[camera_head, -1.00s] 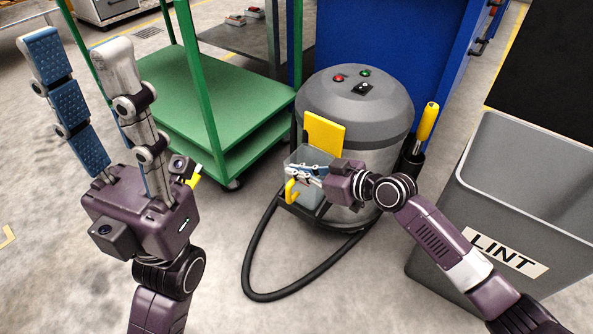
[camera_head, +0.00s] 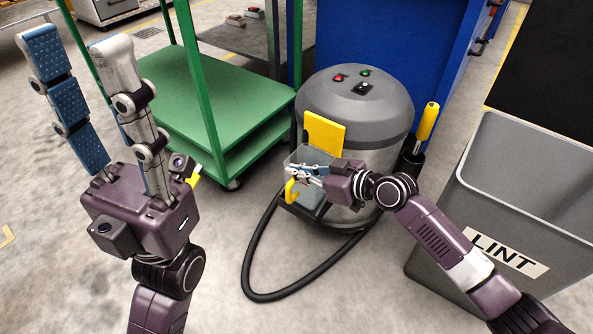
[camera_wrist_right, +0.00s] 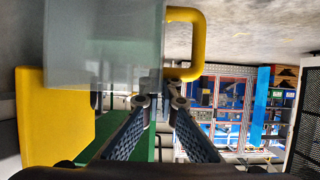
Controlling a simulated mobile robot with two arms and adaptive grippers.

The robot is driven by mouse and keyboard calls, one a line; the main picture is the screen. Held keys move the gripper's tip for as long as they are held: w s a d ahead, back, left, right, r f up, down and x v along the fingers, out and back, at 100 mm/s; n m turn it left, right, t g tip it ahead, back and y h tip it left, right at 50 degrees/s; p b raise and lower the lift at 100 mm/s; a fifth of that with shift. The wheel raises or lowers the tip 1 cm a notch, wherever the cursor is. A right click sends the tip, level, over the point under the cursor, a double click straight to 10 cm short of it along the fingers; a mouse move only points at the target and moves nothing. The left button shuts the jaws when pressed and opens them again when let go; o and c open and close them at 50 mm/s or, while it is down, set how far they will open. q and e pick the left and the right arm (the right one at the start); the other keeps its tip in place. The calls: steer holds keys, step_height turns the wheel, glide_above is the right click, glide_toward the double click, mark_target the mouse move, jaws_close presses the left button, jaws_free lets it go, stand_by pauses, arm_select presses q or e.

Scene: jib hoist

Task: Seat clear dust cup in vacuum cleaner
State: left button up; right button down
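The grey vacuum cleaner (camera_head: 378,112) stands on the floor with its yellow flap (camera_head: 325,132) raised at the front. The clear dust cup (camera_head: 310,158) is at the vacuum's front under the flap, with its yellow handle (camera_head: 291,190) facing out. I cannot tell how deep it sits. In the right wrist view the cup (camera_wrist_right: 105,45) and handle (camera_wrist_right: 190,45) fill the upper part. My right gripper (camera_head: 306,172) is closed on the cup's edge; its fingertips (camera_wrist_right: 160,98) converge there, partly hidden by the cup. My left gripper (camera_head: 78,45) is open and empty, pointing up.
A grey LINT bin (camera_head: 520,200) stands right of the vacuum, close to my right arm. A green cart (camera_head: 205,90) stands behind, between my left gripper and the vacuum. A black hose (camera_head: 255,270) loops on the floor. The floor at front centre is otherwise clear.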

steer(key=c, duration=2.6)
jaws_free()
steer(key=shift+w+d, duration=0.4)
steer(key=shift+d, duration=0.15)
steer(key=shift+c, duration=0.2)
steer(key=o, duration=0.5)
steer(key=shift+d+f, duration=0.1)
steer(key=shift+o, duration=0.3)
steer(key=shift+s, duration=0.1)
steer(key=shift+s+a, duration=0.1)
steer(key=shift+a, duration=0.1)
steer(key=v, duration=1.2)
steer(key=shift+f, duration=0.1)
